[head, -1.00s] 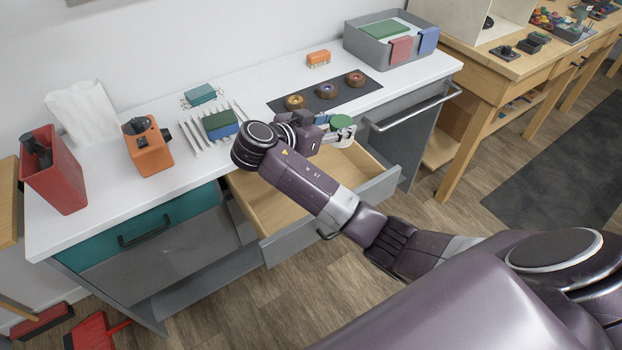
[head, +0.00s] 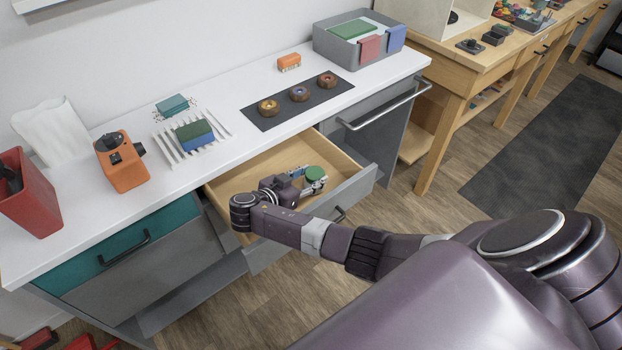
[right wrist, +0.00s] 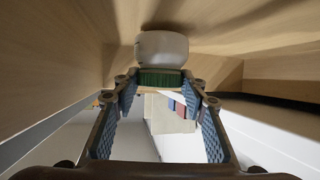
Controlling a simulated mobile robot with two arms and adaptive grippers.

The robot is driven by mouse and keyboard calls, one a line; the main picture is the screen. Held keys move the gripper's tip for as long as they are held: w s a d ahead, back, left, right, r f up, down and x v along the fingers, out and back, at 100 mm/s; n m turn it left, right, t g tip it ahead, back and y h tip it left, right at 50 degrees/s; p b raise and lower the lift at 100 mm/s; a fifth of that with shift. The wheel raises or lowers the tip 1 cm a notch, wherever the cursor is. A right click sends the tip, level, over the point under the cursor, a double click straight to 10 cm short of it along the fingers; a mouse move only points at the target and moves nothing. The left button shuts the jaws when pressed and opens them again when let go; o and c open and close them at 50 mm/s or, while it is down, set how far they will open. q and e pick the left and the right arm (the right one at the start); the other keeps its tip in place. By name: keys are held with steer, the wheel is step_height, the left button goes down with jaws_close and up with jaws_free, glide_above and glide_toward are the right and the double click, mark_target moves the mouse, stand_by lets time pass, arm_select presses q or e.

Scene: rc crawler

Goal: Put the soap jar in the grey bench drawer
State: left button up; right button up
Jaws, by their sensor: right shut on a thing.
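The soap jar (head: 315,173), pale with a green lid, is held by my right gripper (head: 303,179) inside the outline of the open grey bench drawer (head: 358,193). In the right wrist view the white jar body (right wrist: 162,48) and its green ribbed lid (right wrist: 160,78) are between the tips of the blue-padded fingers (right wrist: 160,88). Wooden drawer surfaces surround the jar there, with a shadow close to its base. I cannot tell whether the base touches the drawer floor. My left gripper is not in view.
The drawer's wooden floor (head: 240,182) looks otherwise empty. The white counter (head: 215,150) above holds a dark mat (head: 255,118) with several ring-shaped objects, a white rack with a sponge, an orange device (head: 122,165) and a grey bin (head: 335,50).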

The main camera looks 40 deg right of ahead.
steer(key=shift+f, duration=0.45)
steer(key=shift+c, duration=0.6)
steer(key=o, duration=1.4)
steer(key=shift+c, duration=0.2)
steer(key=b+v, duration=0.1)
steer(key=v, duration=0.6)
steer(key=shift+a+r, duration=0.15)
steer(key=shift+a, duration=0.1)
